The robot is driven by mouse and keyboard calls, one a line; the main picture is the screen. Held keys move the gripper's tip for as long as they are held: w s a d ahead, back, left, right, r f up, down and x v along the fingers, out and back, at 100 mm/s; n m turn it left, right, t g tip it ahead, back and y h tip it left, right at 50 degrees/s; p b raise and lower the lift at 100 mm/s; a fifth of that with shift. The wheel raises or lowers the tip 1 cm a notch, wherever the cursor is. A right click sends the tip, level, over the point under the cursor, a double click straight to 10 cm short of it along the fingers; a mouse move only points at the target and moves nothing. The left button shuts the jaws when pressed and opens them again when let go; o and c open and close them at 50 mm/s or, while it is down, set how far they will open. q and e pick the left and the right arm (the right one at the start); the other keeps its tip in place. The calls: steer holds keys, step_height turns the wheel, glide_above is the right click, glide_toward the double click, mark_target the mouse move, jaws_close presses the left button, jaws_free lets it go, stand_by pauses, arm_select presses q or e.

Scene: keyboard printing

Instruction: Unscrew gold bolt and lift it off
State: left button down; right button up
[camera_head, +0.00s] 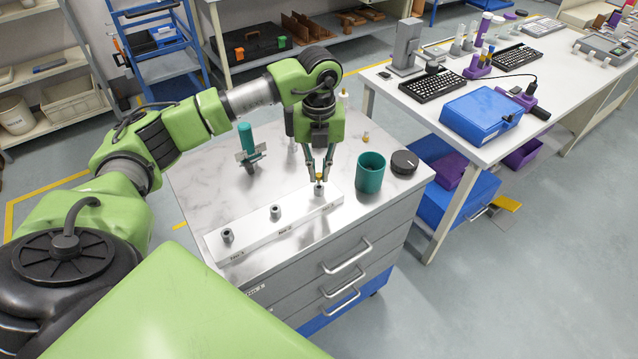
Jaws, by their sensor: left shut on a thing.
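The gold bolt (319,177) shows as a small gold patch at the rightmost grey post (319,189) of a long white block (266,229). My left gripper (318,178) points straight down over this post, with its fingertips shut on the gold bolt. The fingers hide part of the bolt, and I cannot tell whether it still sits in the post or is just above it. Two more grey posts, one in the middle (275,211) and one at the left (227,235), stand on the block. My right gripper is not in view.
A teal cup (370,172) and a black round lid (404,162) stand right of the block on the marble-topped cabinet (200,190). A teal-handled tool (247,144) stands at the back left. A small gold-coloured piece (366,137) lies near the back edge.

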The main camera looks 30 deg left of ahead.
mark_target(319, 174)
arm_select(q)
steer(key=shift+r+p, duration=1.3)
steer(key=shift+r, duration=0.75)
